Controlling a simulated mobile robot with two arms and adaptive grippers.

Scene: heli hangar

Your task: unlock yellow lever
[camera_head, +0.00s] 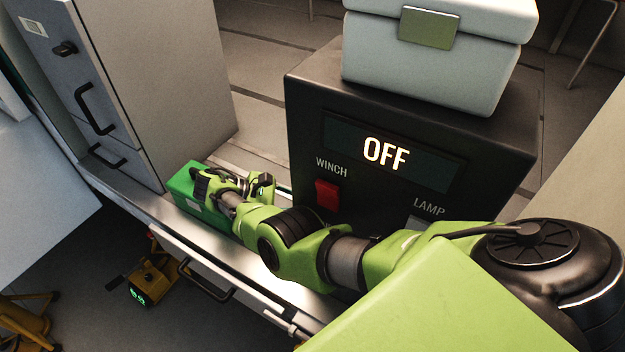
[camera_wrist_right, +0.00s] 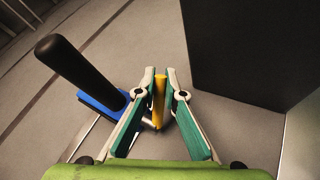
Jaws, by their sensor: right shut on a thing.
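The yellow lever (camera_wrist_right: 159,97) is a slim upright bar between the two fingers of my right gripper (camera_wrist_right: 159,80) in the right wrist view. The fingers are shut on it, one on each side. A black handle (camera_wrist_right: 80,72) on a blue base (camera_wrist_right: 101,103) stands just left of the lever, apart from the fingers. In the head view my right gripper (camera_head: 258,186) is at the bench beside a green box (camera_head: 196,205); the lever cannot be made out there. My left gripper is not in view.
A dark control box (camera_head: 306,125) with an "OFF" display, a red winch switch (camera_head: 327,195) and a lamp switch stands right of the gripper. A pale case (camera_head: 430,65) sits on it. A grey cabinet (camera_head: 150,95) stands to the left.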

